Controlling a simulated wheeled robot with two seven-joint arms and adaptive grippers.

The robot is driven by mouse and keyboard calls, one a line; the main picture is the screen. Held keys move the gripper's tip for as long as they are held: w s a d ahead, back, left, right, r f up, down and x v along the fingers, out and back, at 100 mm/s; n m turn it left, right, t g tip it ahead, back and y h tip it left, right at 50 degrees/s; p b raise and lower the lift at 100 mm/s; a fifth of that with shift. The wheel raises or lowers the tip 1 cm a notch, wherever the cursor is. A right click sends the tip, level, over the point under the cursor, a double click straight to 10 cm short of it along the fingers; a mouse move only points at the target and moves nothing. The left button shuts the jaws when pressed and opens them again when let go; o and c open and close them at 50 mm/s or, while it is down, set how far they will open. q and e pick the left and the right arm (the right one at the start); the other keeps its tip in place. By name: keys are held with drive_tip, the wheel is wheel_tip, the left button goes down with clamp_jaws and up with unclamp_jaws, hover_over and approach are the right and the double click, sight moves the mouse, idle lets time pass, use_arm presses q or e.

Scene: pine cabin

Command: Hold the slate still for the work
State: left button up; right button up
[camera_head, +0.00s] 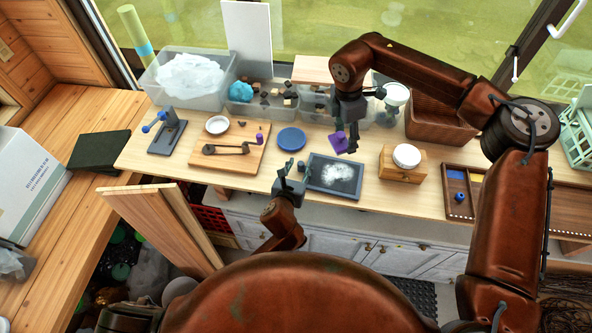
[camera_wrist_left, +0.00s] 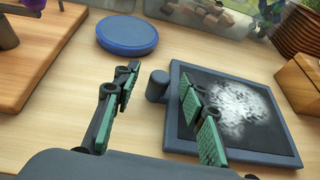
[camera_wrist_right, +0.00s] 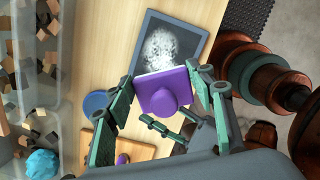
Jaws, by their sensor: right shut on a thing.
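The slate (camera_head: 347,190) is a dark framed board with a white smear on its face, lying flat on the bench. In the left wrist view the slate (camera_wrist_left: 255,146) has a grey round knob (camera_wrist_left: 157,84) at its left edge. My left gripper (camera_head: 292,178) is open at that edge; one finger is over the slate, the other over bare bench, with the knob between and ahead of them. My right gripper (camera_head: 347,140) is shut on a purple block (camera_wrist_right: 166,92) with a pale underside, held above the slate's far side.
A blue disc (camera_head: 291,138) lies behind the slate on the left. A wooden board (camera_head: 225,160) with a dark bar is further left. A small wooden box (camera_head: 402,173) with a white round top stands right of the slate. Bins and a basket (camera_head: 435,120) line the back.

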use_arm(q)
drive_tip(key=shift+w+f, duration=0.1)
drive_tip(key=shift+w, duration=0.15)
drive_tip(key=shift+c, duration=0.5)
clamp_jaws()
idle(0.4)
idle(0.8)
